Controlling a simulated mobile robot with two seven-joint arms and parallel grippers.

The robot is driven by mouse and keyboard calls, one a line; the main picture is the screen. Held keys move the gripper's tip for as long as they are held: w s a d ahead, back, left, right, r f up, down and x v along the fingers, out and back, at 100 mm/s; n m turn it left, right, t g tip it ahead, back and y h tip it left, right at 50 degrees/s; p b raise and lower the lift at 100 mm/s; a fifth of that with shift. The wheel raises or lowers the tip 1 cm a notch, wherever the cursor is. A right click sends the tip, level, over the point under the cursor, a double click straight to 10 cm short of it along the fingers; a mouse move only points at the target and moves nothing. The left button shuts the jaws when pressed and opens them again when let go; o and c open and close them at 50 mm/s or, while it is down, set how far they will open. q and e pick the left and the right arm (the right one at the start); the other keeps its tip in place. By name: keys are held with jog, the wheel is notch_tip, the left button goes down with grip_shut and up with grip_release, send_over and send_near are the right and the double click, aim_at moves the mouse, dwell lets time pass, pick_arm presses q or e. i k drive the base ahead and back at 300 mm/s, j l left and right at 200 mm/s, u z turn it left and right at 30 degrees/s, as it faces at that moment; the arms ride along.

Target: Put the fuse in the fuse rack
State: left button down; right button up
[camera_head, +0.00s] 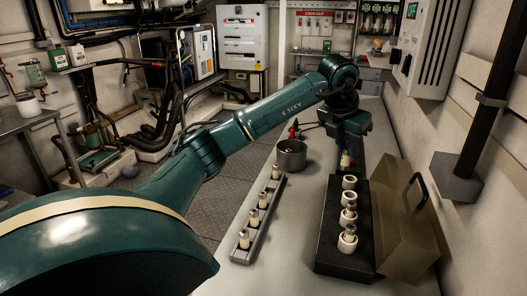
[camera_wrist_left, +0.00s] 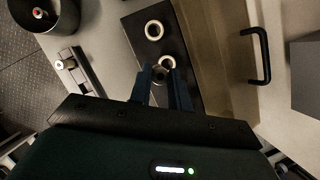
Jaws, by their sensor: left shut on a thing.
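My left gripper (camera_head: 346,143) points down over the far end of a black block with white ring sockets, which I take to be the fuse rack (camera_head: 325,235). It is shut on a pale fuse (camera_head: 347,160) with a metal end. In the left wrist view, the fuse's dark round end (camera_wrist_left: 160,74) shows between the fingers. Just beyond it are two white rings (camera_wrist_left: 154,30) with dark centres. Nearer sockets hold metal-capped fuses (camera_head: 348,236). I cannot tell whether the held fuse touches the block. My right gripper is not in view.
A narrow grey rail (camera_head: 238,254) with several standing fuses is left of the block. A metal pot (camera_head: 291,156) stands behind the rail. A tan box with a black handle (camera_head: 410,225) is close on the right. Bare bench lies between rail and block.

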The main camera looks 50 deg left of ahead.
aim_at(269, 194)
jog(key=k+j+z, duration=0.15)
jog(key=j, duration=0.25)
jog(key=k+j+z, duration=0.1)
jog(key=j, duration=0.3)
jog(key=k+j+z, duration=0.15)
jog(key=j, duration=0.25)
jog(key=k+j+z, duration=0.15)
jog(key=k+j, duration=0.2)
